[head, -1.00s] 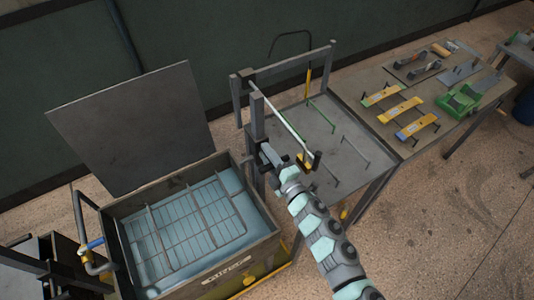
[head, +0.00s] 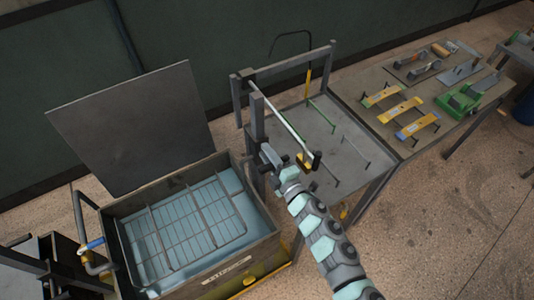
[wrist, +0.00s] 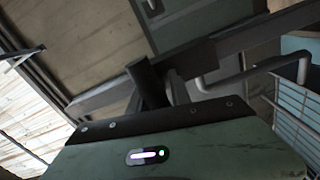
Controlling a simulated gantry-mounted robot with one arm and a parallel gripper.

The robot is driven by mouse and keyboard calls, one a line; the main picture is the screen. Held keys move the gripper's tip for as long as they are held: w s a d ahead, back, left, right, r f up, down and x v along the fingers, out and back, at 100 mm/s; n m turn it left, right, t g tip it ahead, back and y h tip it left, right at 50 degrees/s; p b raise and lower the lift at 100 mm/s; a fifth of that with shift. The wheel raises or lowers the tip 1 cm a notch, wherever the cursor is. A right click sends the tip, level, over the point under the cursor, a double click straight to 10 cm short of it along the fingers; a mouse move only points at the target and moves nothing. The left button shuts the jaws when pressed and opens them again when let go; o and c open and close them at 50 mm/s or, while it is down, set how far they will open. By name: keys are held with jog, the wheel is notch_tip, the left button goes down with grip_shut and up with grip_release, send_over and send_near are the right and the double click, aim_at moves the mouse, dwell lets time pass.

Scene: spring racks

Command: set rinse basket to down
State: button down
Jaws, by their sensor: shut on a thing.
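The rinse basket (head: 185,229), a wire rack, lies level at the water surface inside the open rinse tank (head: 188,277). A bent grey rod (wrist: 225,82) runs from the basket side to a dark bar (wrist: 110,93) with a round dark handle (wrist: 148,80). My gripper (head: 268,153) is at the upright post on the tank's right side. It is shut on the basket's handle, seen just past the gripper body in the wrist view. The fingertips are mostly hidden by the gripper body there.
The raised lid (head: 135,130) stands behind the tank. A pipe with a blue valve handle (head: 92,244) is at the tank's left. To the right are a metal frame bench (head: 300,122) with a long rod above it, and a table (head: 385,148) with yellow, green and grey parts.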

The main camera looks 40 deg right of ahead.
jog(key=shift+f, duration=0.1)
notch_tip(320, 180, down, 17)
jog(key=b, duration=1.2)
jog(key=shift+s+d+b, duration=0.15)
jog(key=shift+b, duration=0.15)
jog(key=c, duration=1.5)
grip_release()
jog(key=shift+o, duration=1.3)
jog(key=shift+r, duration=0.25)
